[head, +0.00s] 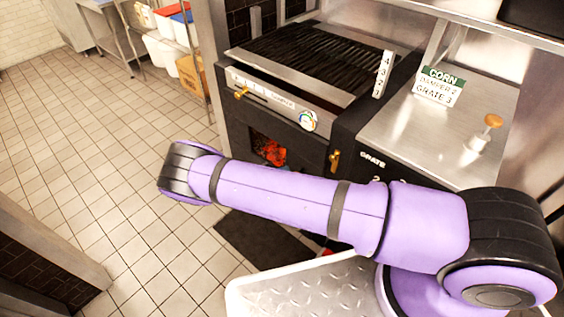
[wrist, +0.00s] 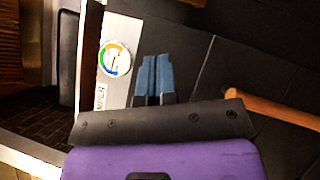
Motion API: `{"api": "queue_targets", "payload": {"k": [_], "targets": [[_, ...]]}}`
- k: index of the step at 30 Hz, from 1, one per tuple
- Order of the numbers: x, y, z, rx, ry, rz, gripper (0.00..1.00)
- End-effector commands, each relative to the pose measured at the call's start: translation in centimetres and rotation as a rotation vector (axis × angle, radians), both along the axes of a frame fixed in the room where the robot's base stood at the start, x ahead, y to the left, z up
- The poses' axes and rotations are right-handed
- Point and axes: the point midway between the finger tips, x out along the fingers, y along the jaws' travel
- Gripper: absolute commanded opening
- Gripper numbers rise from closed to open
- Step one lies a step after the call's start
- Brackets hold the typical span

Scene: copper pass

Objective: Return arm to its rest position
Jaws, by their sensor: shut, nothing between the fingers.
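My purple arm stretches across the lower part of the head view, from the lower right to the left, in front of the grill. My gripper (wrist: 153,76) shows in the wrist view with its two blue fingers together and nothing between them. It is near the grill's front panel, beside a round dial with coloured bands (wrist: 115,58). I cannot tell whether the fingers touch the panel. In the head view my gripper is not visible. The dial also shows there on the grill front (head: 308,120).
The grill (head: 312,62) has a dark grate and glowing coals (head: 268,150) below. Tiled floor (head: 90,165) is open at left.

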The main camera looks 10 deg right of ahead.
Motion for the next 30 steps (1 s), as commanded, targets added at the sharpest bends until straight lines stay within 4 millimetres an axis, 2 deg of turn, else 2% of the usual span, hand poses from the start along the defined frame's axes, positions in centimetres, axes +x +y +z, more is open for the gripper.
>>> {"api": "queue_targets", "payload": {"k": [7, 11, 19, 30], "targets": [[0.1, 0.0, 0.2, 0.006, 0.000, -0.005, 0.00], [0.5, -0.1, 1.7, 0.051, 0.002, -0.044, 0.00], [1.5, -0.8, 8.5, 0.273, 0.019, -0.207, 0.00], [1.6, -2.8, 18.6, 0.611, 0.026, -0.380, 0.00]]}}
